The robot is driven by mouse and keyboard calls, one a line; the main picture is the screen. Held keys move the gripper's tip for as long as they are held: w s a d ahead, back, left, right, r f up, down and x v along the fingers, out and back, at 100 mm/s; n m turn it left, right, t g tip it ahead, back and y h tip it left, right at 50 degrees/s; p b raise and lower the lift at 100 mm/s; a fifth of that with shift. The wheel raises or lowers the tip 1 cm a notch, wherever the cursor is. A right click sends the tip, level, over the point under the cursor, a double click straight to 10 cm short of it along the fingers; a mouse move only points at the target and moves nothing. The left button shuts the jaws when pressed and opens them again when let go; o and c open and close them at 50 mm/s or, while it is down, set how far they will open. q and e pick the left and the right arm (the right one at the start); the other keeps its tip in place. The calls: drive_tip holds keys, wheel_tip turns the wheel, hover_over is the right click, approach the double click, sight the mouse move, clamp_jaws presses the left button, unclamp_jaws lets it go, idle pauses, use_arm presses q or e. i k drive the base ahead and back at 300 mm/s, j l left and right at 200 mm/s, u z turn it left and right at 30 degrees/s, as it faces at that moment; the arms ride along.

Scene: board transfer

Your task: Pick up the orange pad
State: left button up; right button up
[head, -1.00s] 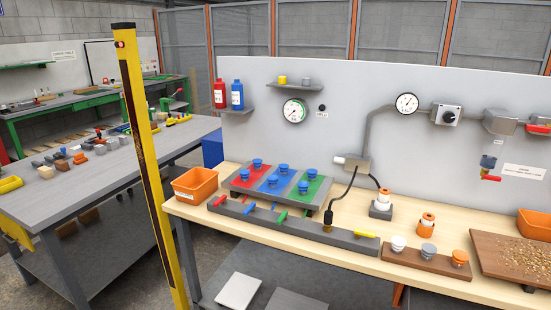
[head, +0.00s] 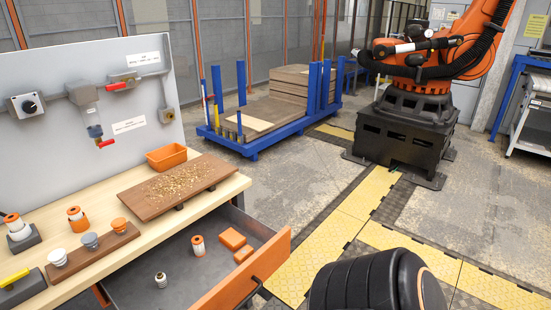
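Two orange blocks that look like pads lie in the open drawer (head: 200,285), near its right side. The farther orange pad (head: 232,238) and the nearer orange pad (head: 243,254) sit close together, flat on the grey drawer floor. An orange-and-white cylinder (head: 198,246) stands to their left, and a small white-and-dark piece (head: 160,280) is nearer the front. Neither of my grippers shows. A black rounded arm link of mine fills part of the bottom right.
The drawer's orange front (head: 245,275) sticks out below the wooden bench. A brown board with wood chips (head: 175,187) and an orange bin (head: 167,157) are on the bench. A large orange robot arm (head: 440,60) stands at the back right. Yellow floor mats (head: 370,200) are clear.

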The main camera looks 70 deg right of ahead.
sight(233, 240)
drive_tip(key=z, duration=1.65)
drive_tip(key=i+l+u, duration=0.1)
drive_tip(key=u, duration=0.4)
drive_tip(key=l+u, duration=0.95)
drive_tip(key=l, duration=0.3)
drive_tip(key=l+u, duration=0.25)
drive_tip(key=l, duration=1.1)
drive_tip(key=k+l, duration=0.15)
drive_tip(key=l, duration=0.8)
drive_tip(key=k+l+u, duration=0.1)
drive_tip(key=l, duration=0.35)
drive_tip(key=i+l, duration=0.1)
drive_tip(key=l, duration=0.35)
drive_tip(key=i, duration=0.05)
